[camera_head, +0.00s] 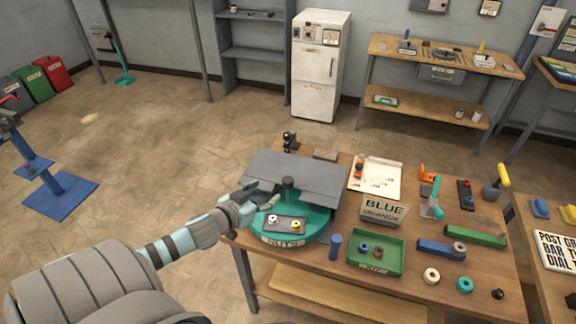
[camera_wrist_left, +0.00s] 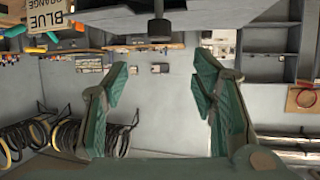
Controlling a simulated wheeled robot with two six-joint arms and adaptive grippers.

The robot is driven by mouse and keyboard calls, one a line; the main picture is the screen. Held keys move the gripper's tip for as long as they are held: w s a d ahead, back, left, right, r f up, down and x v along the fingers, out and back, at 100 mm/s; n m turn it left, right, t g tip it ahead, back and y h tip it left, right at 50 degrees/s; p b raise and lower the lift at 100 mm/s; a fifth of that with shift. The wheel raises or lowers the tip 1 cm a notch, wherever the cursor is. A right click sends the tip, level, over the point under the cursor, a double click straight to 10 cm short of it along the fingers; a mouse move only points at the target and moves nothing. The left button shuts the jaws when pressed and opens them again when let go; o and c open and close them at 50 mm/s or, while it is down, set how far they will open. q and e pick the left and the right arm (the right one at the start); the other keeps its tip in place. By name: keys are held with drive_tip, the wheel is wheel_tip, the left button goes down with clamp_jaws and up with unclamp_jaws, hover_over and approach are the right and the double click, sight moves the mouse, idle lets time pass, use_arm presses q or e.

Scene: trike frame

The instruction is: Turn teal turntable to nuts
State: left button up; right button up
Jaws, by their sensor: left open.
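The teal turntable (camera_head: 316,230) sits at the left end of the wooden workbench. A "NUTS" label (camera_head: 282,241) is on its front rim. A grey cover (camera_head: 300,172) hides the back part. My left gripper (camera_head: 265,194) is open and empty just left of the post, above the turntable. My right gripper is not in view.
A "BLUE ORANGE" sign (camera_head: 384,211) and a green tray (camera_head: 376,252) with small parts stand right of the turntable. A blue cylinder (camera_head: 335,246) stands close to its right front rim. Clamps and tools fill the bench's right side. Open floor lies left of the bench.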

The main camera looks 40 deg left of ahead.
use_arm(q)
drive_tip(key=b, duration=0.1)
approach(287, 180)
drive_tip(key=x, duration=0.4)
drive_tip(key=shift+s, duration=0.1)
drive_tip(key=b+x, duration=0.4)
drive_tip(key=x, duration=0.2)
drive_tip(key=shift+w+f, duration=0.25)
drive_tip(key=shift+f, duration=0.05)
drive_tip(key=shift+w, duration=0.2)
drive_tip(key=shift+s+r, duration=0.1)
drive_tip(key=shift+r, duration=0.1)
drive_tip(key=shift+c, duration=0.4)
clamp_jaws()
